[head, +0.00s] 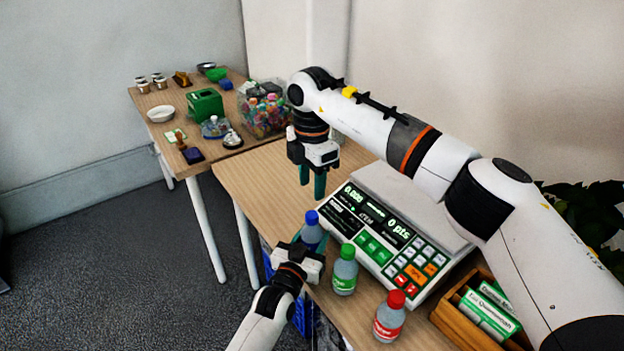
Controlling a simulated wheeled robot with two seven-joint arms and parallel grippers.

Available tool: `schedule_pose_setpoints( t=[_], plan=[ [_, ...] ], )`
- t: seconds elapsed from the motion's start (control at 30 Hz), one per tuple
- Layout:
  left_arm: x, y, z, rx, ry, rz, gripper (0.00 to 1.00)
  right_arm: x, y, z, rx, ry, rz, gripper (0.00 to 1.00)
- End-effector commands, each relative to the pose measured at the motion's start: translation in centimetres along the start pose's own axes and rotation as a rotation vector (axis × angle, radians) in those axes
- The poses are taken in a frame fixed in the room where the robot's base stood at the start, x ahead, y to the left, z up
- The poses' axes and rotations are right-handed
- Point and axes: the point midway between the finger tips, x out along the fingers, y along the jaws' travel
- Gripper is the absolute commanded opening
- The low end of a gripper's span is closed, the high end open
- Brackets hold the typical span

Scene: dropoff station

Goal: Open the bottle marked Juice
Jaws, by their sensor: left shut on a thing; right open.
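Three capped bottles stand along the table's front edge: a blue-capped bottle (311,229), a green-capped bottle (345,272) and a red-capped bottle (389,318). Their labels are too small to read surely, so I cannot tell which is marked Juice. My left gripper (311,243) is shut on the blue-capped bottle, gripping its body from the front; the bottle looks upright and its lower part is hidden. My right gripper (312,183) is open and empty, pointing down above and behind the blue cap, apart from it.
A scale with keypad and display (392,240) stands right behind the bottles, under my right arm. A wooden box of green-and-white packets (485,313) is at the right. A blue crate (298,312) is below the table edge. A second table (163,98) holds a clear bin (263,112) and small items.

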Motion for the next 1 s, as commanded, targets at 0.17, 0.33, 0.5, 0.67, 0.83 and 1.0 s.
schedule_pose_setpoints(
  t=[0.17,0.33,0.5,0.67,0.83,1.0],
  plan=[
    [0.0,0.0,-0.1,0.000,0.001,0.000,0.00,0.0,0.0,0.0,0.370,0.000,0.001,0.43],
    [0.0,0.0,-0.1,0.000,0.002,0.000,0.00,0.0,0.0,0.0,0.611,0.000,0.000,0.43],
    [0.0,0.0,-0.1,0.000,0.002,0.000,0.00,0.2,0.0,0.0,0.715,0.000,0.001,0.43],
    [0.0,0.0,-0.1,0.000,0.002,0.000,0.00,1.9,0.1,0.0,0.728,0.001,0.004,0.43],
    [0.0,0.0,-0.1,0.000,0.002,0.000,0.00,4.6,0.1,0.0,0.727,0.001,0.004,0.43],
    [0.0,0.0,-0.1,0.000,0.001,0.000,0.00,6.8,0.0,0.0,0.727,0.000,0.002,0.43]
  ],
)
